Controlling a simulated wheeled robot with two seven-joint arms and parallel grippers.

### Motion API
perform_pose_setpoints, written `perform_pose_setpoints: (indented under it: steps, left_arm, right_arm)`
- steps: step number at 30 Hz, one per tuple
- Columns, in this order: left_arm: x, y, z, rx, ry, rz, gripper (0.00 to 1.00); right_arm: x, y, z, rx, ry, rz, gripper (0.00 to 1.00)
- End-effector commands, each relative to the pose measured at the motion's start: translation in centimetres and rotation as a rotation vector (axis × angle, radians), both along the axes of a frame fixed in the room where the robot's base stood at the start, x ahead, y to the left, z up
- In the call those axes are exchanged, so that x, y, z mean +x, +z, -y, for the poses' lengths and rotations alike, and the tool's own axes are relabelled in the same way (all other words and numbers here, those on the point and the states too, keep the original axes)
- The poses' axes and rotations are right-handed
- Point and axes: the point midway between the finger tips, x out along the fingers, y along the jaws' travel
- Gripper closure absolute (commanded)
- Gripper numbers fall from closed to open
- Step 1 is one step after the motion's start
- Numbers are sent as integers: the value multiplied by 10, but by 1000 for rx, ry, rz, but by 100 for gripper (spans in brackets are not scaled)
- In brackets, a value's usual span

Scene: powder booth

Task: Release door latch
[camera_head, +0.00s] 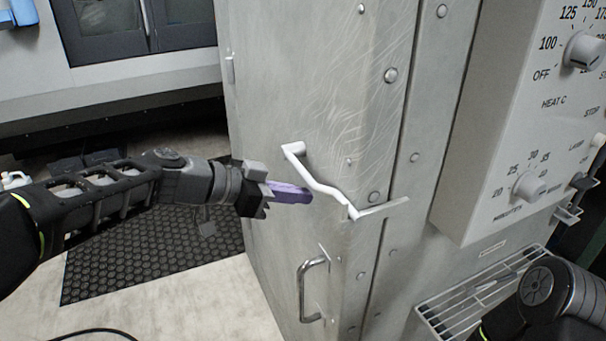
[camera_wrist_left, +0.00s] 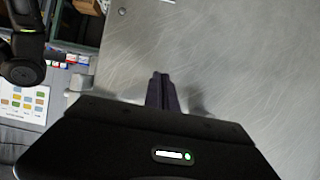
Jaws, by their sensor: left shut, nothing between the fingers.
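The door latch (camera_head: 323,186) is a white bent lever on the grey metal booth door (camera_head: 290,90). Its right end meets a flat plate that crosses the door's edge. My left gripper (camera_head: 308,196) has purple fingers, is shut and empty, and sits just left of and below the lever's middle. Whether it touches the lever or door I cannot tell. In the left wrist view the shut fingers (camera_wrist_left: 162,82) point at the scratched metal panel (camera_wrist_left: 215,60), and the lever is not clearly visible. My right gripper is out of view; part of my right arm shows at the lower right.
A chrome pull handle (camera_head: 308,290) is below the latch. A control panel (camera_head: 520,120) with knobs juts out at right, above a wire rack (camera_head: 470,295). A black mat (camera_head: 150,255) lies on the floor at left. A chart (camera_wrist_left: 22,105) shows in the left wrist view.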

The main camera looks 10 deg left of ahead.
Motion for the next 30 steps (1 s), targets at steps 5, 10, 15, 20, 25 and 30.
perform_pose_setpoints:
  steps: [5, 10, 15, 20, 25, 30]
  left_arm:
    - [0, 0, 0, 0, 0, 0, 100]
    - [0, 3, 0, 0, 0, 1, 100]
    - [0, 15, 0, 0, 0, 2, 100]
    - [0, 30, 0, 0, 0, 1, 100]
    - [0, 45, 0, 1, 0, 3, 100]
    - [0, 61, 0, 0, 0, 4, 100]
  right_arm:
    - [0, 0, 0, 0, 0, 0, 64]
    - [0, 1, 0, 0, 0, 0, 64]
    - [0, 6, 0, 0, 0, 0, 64]
    - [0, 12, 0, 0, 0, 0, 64]
    - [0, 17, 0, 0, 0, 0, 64]
    - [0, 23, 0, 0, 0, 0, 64]
